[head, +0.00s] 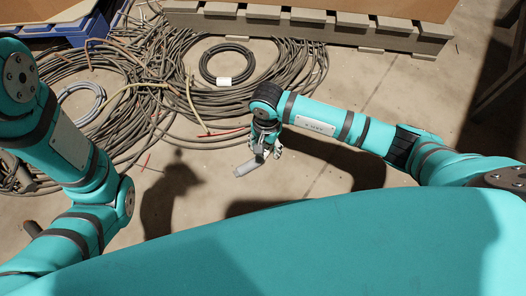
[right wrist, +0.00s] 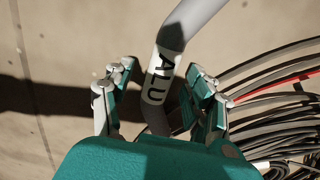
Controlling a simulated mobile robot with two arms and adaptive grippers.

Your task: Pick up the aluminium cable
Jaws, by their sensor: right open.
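The aluminium cable (right wrist: 190,22) is a thick grey length with a white "ALU" label. In the right wrist view it runs from the top edge down between the fingers of my right gripper (right wrist: 158,76). The fingers stand apart on either side of the label, with a visible gap on the left; contact on the right is unclear. The cable's lower end is hidden behind the gripper body. In the head view a short grey end of the cable (head: 246,168) sticks out to the left below my right gripper (head: 268,151). My left gripper is out of view.
A large heap of dark cable coils (head: 180,75) covers the floor at the upper left. A small black coil (head: 228,62) and a light grey coil (head: 80,103) lie there. Grey pallets (head: 315,22) and a blue pallet (head: 75,31) stand behind. Bare floor (head: 400,90) lies right.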

